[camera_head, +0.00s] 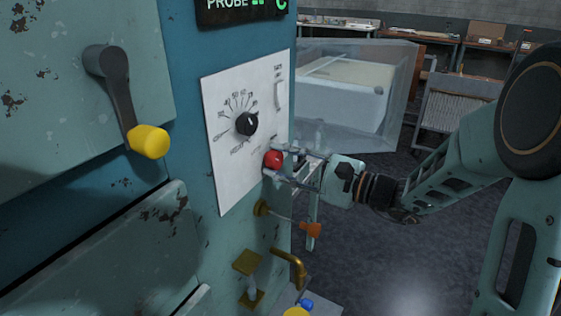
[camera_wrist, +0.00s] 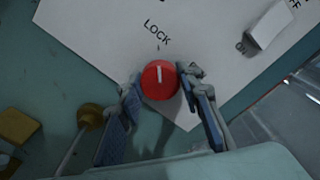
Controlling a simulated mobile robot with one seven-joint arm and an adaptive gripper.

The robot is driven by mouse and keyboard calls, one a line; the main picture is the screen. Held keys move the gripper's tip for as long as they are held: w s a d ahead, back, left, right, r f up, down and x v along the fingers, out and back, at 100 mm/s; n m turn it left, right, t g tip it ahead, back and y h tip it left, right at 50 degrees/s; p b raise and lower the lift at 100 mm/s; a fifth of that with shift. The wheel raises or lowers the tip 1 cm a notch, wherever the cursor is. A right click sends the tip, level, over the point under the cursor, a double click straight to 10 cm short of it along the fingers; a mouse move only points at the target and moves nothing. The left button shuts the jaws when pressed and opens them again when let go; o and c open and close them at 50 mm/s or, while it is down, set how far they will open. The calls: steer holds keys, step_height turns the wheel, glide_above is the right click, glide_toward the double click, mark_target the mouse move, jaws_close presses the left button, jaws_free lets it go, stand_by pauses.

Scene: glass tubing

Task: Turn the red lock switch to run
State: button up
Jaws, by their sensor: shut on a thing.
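The red lock switch (camera_head: 273,159) is a round knob low on the white panel, below the black dial. In the wrist view the red knob (camera_wrist: 160,80) shows a white mark pointing toward the word LOCK. My gripper (camera_head: 277,167) comes from the right, with its fingers at the knob. In the wrist view the two fingers of my gripper (camera_wrist: 160,92) lie on either side of the knob, shut on it. The run label is not visible in either view.
A black dial (camera_head: 247,123) sits above the switch. A lever with a yellow knob (camera_head: 148,141) sticks out at the left. An orange-handled valve (camera_head: 310,230) and a brass pipe (camera_head: 290,265) are below. A clear-walled case (camera_head: 357,95) stands behind my arm.

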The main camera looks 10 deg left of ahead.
steer(key=shift+m+p, duration=0.4)
steer(key=m+p, duration=0.3)
steer(key=m, duration=0.1)
steer(key=shift+r, duration=0.2)
steer(key=m+p, duration=1.2)
steer(key=m, duration=0.1)
steer(key=shift+f+p, duration=0.15)
steer(key=shift+p, duration=0.15)
steer(key=shift+f, duration=0.1)
steer(key=o, duration=1.2)
steer(key=shift+c, duration=0.2)
